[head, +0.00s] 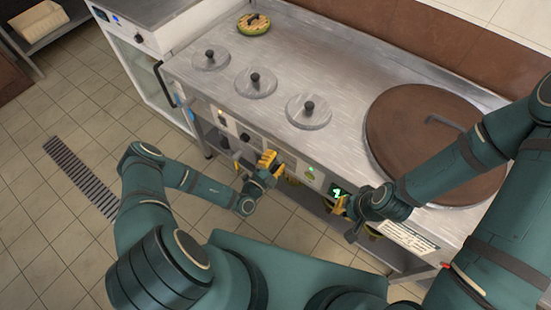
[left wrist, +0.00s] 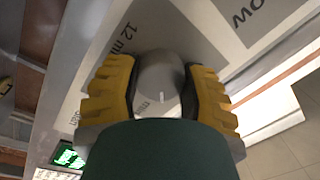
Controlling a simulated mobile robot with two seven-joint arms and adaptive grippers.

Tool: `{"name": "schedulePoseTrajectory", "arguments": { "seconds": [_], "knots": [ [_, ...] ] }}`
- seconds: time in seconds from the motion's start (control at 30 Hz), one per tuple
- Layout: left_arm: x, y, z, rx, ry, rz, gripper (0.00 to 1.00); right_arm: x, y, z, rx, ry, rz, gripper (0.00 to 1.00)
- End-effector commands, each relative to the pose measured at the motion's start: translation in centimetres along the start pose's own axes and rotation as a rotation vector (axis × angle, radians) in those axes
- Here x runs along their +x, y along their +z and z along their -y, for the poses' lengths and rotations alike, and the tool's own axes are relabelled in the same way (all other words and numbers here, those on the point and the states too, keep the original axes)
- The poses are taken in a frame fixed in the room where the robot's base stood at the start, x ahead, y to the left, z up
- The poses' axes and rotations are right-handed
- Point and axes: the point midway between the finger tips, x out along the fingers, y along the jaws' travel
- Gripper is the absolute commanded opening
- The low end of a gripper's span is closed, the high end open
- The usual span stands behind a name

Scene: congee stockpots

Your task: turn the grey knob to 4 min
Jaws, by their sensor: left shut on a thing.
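My left gripper (head: 268,162) is at the front panel of the steel counter. In the left wrist view its two yellow fingers (left wrist: 160,92) are closed on either side of the grey knob (left wrist: 160,72). The knob is round, with a short white mark on its face towards the lower side of that picture. A "12 min" label shows on the grey panel (left wrist: 185,20) above and left of the knob; other dial labels are hidden or unreadable. In the head view the gripper hides the knob. My right gripper (head: 342,207) is by the panel near a green-lit display; its finger gap is unclear.
The green display (head: 337,191) also shows in the left wrist view (left wrist: 68,156). Other knobs (head: 245,137) sit left of my left gripper. Several lidded pots (head: 308,110) and a large brown round lid (head: 420,140) are on the counter (head: 345,75). Tiled floor (head: 75,110) is free at left.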

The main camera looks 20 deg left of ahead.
Motion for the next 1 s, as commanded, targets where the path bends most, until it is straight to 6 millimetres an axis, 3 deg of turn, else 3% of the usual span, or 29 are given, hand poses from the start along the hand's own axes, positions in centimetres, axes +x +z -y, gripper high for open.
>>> {"name": "schedulePoseTrajectory", "arguments": {
  "seconds": [0.4,0.97,1.0],
  "knots": [
    [0.05,-0.08,-0.03,0.186,-0.001,-0.015,0.07,-0.44,0.07,0.16,0.0,0.0,0.003,0.0],
    [0.04,-0.05,-0.08,0.211,-0.001,-0.016,0.07,-0.47,0.08,0.17,0.0,0.0,0.003,0.0],
    [0.04,-0.05,-0.08,0.211,-0.001,-0.016,0.6,-0.46,0.08,0.17,0.0,0.0,0.003,0.0]
  ]
}}
